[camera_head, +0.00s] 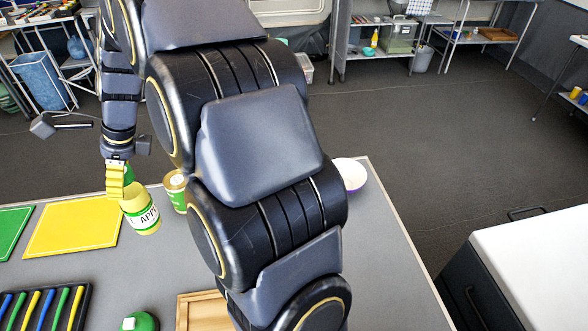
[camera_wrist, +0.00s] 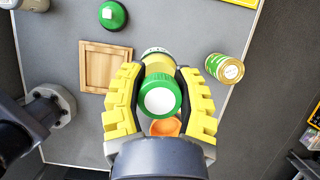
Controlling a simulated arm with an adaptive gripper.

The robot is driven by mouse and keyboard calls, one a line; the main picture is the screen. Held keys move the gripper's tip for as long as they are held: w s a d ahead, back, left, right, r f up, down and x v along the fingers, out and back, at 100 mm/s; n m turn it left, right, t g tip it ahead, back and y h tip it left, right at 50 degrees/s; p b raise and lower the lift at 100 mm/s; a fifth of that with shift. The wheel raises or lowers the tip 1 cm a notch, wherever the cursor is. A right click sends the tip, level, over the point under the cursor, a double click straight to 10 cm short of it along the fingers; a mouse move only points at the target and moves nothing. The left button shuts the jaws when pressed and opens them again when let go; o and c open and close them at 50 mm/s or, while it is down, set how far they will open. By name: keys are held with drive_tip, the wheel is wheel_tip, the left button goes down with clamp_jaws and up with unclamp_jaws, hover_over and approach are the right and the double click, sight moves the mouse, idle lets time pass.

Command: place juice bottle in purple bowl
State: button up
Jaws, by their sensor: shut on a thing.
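My gripper (camera_wrist: 160,98) has its yellow fingers on both sides of the juice bottle and is shut on it. The juice bottle (camera_wrist: 158,66) has a green cap facing the wrist camera. In the head view the juice bottle (camera_head: 140,214), yellow with a green label reading "APP", hangs tilted below my gripper (camera_head: 122,188), at the left part of the table. I cannot make out this bowl in the wrist view.
A green-and-tan can (camera_head: 174,190) stands just right of the bottle. A wooden tray (camera_head: 184,312), a green-topped container (camera_head: 140,322) and a yellow board (camera_head: 70,228) lie on the grey table. An orange thing (camera_wrist: 165,127) shows between the fingers. The table's right part is clear.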

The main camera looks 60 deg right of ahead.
drive_tip(key=s+d+m, duration=0.2)
drive_tip(key=s+d, duration=0.1)
drive_tip(key=d, duration=1)
drive_tip(key=s+d+m+t+h, duration=0.15)
drive_tip(key=s+d+m, duration=0.25)
drive_tip(key=s+d, duration=1.7)
drive_tip(key=w+d+f, duration=0.2)
drive_tip(key=d+f, duration=0.4)
drive_tip(key=f, duration=0.3)
drive_tip(key=w+d+f, duration=0.2)
drive_tip(key=d+f, duration=0.4)
drive_tip(key=f, duration=0.3)
drive_tip(key=shift+w+d+f+h, duration=0.15)
drive_tip(key=shift+w+d+h, duration=0.1)
drive_tip(key=shift+h, duration=0.1)
drive_tip(key=shift+g, duration=0.25)
